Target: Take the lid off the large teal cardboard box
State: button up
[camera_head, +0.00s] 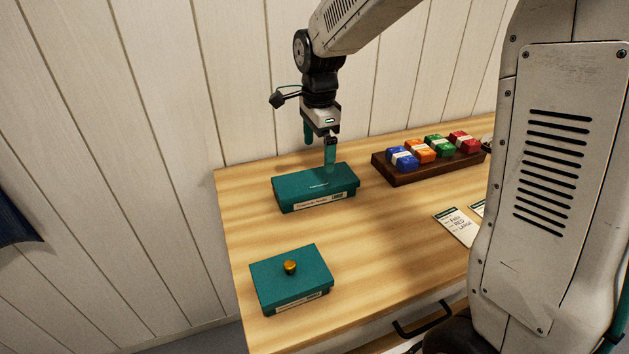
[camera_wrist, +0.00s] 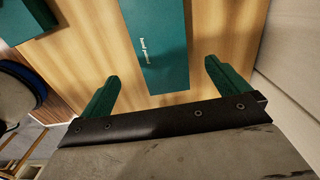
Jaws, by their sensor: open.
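The large teal cardboard box (camera_head: 301,200) stands on the wooden table near the wall, with its flat lid (camera_head: 316,184) on. The lid has small pale lettering and no knob; a label is on the box's front side. My gripper (camera_head: 319,157) is open and empty, fingers down, above the box's rear part. One green finger overlaps the lid in the head view; I cannot tell whether it touches. In the wrist view the lid (camera_wrist: 166,60) lies between the directions of the two spread fingers (camera_wrist: 161,72), with bare table on both sides. The box's other end is cut off there.
A smaller teal box (camera_head: 285,292) with a brass knob (camera_head: 290,267) stands at the front left. A dark wooden tray (camera_head: 403,180) with blue, orange, green and red bundles is to the right. Cards (camera_head: 455,226) lie front right. Table between is clear; the wall is close behind.

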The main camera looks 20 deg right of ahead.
aim_at(316, 179)
jog(key=shift+w+f, duration=0.15)
jog(key=shift+f, duration=0.3)
jog(key=f, duration=0.7)
jog(key=shift+a+f, duration=0.1)
jog(key=shift+a, duration=0.2)
jog(key=c, duration=0.9)
